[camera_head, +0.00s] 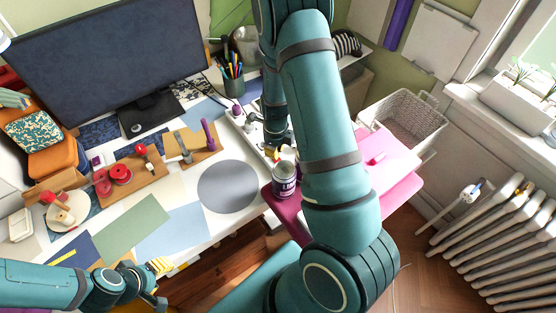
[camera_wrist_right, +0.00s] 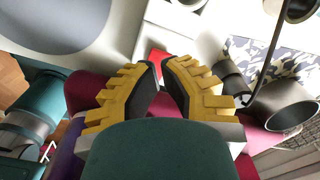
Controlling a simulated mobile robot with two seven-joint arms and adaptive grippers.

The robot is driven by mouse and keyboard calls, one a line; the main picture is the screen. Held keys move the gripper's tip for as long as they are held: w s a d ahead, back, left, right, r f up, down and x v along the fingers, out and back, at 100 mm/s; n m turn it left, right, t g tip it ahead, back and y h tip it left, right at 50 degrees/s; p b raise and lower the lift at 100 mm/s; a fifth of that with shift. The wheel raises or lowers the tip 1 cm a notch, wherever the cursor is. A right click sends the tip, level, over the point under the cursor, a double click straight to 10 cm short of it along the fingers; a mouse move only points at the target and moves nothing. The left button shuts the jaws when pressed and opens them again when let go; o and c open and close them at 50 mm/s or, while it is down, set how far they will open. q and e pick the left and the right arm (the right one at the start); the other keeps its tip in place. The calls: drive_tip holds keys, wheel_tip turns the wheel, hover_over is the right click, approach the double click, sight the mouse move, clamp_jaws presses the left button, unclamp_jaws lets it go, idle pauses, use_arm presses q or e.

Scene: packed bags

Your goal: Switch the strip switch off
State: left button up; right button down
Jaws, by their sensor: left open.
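The white power strip (camera_head: 250,132) lies along the right part of the desk, with plugs on it, partly hidden by my right arm. In the right wrist view a small red patch (camera_wrist_right: 157,56), possibly the strip switch, shows on a white surface (camera_wrist_right: 132,44) just beyond my right fingertips. I cannot tell whether they touch it. My right gripper (camera_wrist_right: 160,64) has yellow fingers with black pads, tips close together with a narrow gap. In the head view it is mostly hidden behind the arm. My left gripper (camera_head: 160,283) is open and empty at the desk's front edge, lower left.
A can (camera_head: 284,180) stands beside my right arm on a pink surface (camera_head: 400,190). A pencil cup (camera_head: 233,84), a monitor (camera_head: 105,50) and wooden boards with tools (camera_head: 130,178) occupy the desk. A white basket (camera_head: 405,118) stands right. The round grey mat (camera_head: 228,187) is bare.

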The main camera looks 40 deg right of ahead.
drive_tip(key=shift+f+b, duration=1.05)
drive_tip(key=shift+f, duration=0.4)
idle(0.7)
wheel_tip(320, 180, up, 5)
drive_tip(key=p, duration=0.4)
drive_tip(key=shift+p, duration=0.4)
drive_tip(key=shift+r+p, duration=0.95)
drive_tip(key=shift+r, duration=0.1)
drive_tip(key=shift+f, duration=0.1)
drive_tip(key=shift+a, duration=0.1)
